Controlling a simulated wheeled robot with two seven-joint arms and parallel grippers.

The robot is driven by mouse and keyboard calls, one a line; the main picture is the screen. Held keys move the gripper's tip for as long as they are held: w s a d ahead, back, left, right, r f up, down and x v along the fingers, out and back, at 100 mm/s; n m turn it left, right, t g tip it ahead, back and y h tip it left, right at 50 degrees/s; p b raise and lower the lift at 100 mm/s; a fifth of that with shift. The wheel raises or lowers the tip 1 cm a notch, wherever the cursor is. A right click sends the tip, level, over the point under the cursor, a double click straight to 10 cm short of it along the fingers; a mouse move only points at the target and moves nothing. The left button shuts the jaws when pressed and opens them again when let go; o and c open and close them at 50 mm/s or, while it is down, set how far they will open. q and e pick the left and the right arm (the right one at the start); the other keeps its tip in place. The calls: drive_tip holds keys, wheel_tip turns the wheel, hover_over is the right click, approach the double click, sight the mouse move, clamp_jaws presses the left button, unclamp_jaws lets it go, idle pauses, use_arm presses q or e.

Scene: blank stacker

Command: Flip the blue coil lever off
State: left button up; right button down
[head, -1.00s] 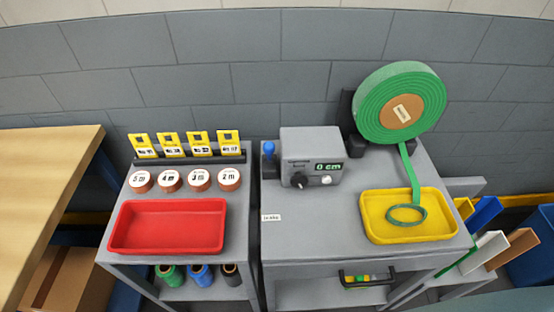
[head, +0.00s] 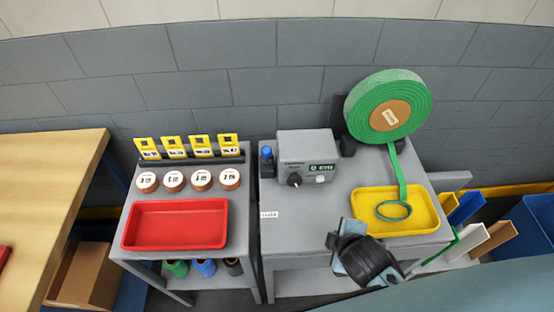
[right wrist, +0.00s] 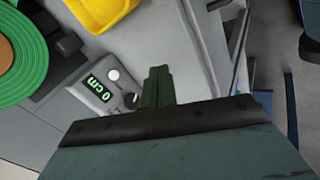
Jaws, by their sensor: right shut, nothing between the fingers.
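The blue lever (head: 267,153) stands upright at the left side of a grey control box (head: 308,158) on the right-hand grey table. The box has a green display, a black knob and a white button. My right gripper (head: 338,242) is over the front edge of that table, below and right of the lever and well apart from it. In the right wrist view its fingers (right wrist: 157,86) are closed together and empty, and the control box (right wrist: 103,92) shows beside them. The blue lever cannot be made out there. My left gripper is not in view.
A green coil (head: 388,107) feeds a strip into a yellow tray (head: 437,222) right of the box. A red tray (head: 135,240), several labelled rolls and yellow cards occupy the left grey table.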

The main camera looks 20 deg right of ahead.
drive_tip(key=w+a+r+n+t+y, duration=0.1)
drive_tip(key=w+a+r+n+t, duration=0.2)
drive_tip(key=n, duration=1.1)
drive_tip(key=w+a+r+n+t+y+p, duration=0.1)
drive_tip(key=w+a+r+n+t, duration=0.3)
drive_tip(key=n, duration=1)
drive_tip(key=shift+w+a+r+t+y, duration=0.15)
drive_tip(key=shift+w+a+t+y, duration=0.15)
drive_tip(key=shift+w+a+y, duration=0.35)
drive_tip(key=shift+s+d, duration=0.1)
drive_tip(key=shift+d, duration=0.05)
approach(267, 155)
drive_tip(key=w+f, duration=0.5)
drive_tip(key=shift+w+d+r, duration=0.2)
drive_tip(key=shift+w+r, duration=0.2)
drive_tip(key=shift+w, duration=0.35)
drive_tip(key=shift+w, duration=0.1)
